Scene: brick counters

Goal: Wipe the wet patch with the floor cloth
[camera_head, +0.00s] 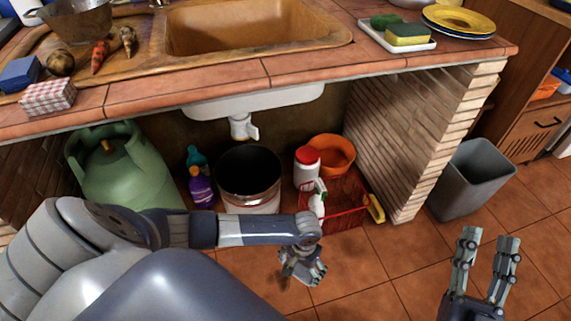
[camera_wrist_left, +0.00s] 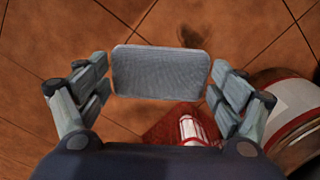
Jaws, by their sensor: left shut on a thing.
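My left gripper (camera_head: 304,272) hangs over the floor tiles in front of the sink cupboard. In the left wrist view its fingers (camera_wrist_left: 160,85) are shut on a grey, flat, rectangular floor cloth (camera_wrist_left: 160,73), gripped at its two sides. I cannot make out the cloth clearly in the head view. A dark wet patch (camera_wrist_left: 191,36) shows on the tiles just beyond the cloth in the left wrist view. The cloth may hide part of the floor under it. My right gripper (camera_head: 485,252) is open and empty over the floor at the right.
A grey bin (camera_head: 470,178) stands right of the brick pillar (camera_head: 415,140). The front floor is clear.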

